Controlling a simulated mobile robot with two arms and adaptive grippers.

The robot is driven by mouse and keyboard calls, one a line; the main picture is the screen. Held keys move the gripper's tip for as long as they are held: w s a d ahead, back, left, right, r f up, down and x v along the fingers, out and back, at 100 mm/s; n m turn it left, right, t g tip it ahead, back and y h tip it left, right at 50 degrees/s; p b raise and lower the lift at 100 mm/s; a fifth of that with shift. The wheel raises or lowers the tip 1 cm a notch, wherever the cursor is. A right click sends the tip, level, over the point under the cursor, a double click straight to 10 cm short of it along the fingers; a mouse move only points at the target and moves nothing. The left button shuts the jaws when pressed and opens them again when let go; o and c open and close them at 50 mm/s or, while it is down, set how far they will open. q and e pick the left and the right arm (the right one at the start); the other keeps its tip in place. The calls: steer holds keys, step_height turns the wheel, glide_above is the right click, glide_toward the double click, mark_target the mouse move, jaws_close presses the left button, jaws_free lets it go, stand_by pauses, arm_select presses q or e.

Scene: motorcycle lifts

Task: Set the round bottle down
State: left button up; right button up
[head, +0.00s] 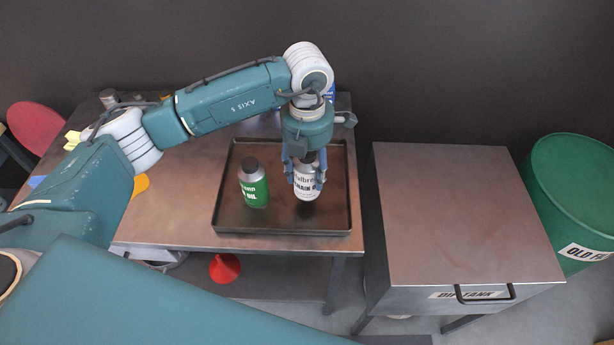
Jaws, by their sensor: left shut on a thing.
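My left gripper (305,178) comes down from above over the dark tray (230,217) and is shut on a round white bottle (306,189) with a dark cap and a "chain" label. The fingers cover the bottle's upper sides. The bottle is upright over the right half of the tray; I cannot tell if its base touches the tray floor. A green bottle (254,187) with a black cap stands in the tray to its left, apart from it. My right gripper is not in view.
The tray sits on a brown metal workbench (170,215). A dip tank (455,215) with a flat lid stands to the right, with a green drum (572,185) beyond it. A red funnel (225,267) lies on the shelf below. Tray space in front of the bottles is narrow.

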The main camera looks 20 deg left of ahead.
mark_target(307, 181)
arm_select(q)
step_height(307, 181, down, 3)
steer(key=shift+f+p, duration=0.2)
steer(key=shift+p, duration=0.25)
steer(key=shift+f, duration=0.15)
steer(key=shift+f, duration=0.1)
steer(key=shift+f+b, duration=0.15)
steer(key=shift+b, duration=0.15)
steer(key=o, duration=1.5)
steer(key=shift+r, duration=0.2)
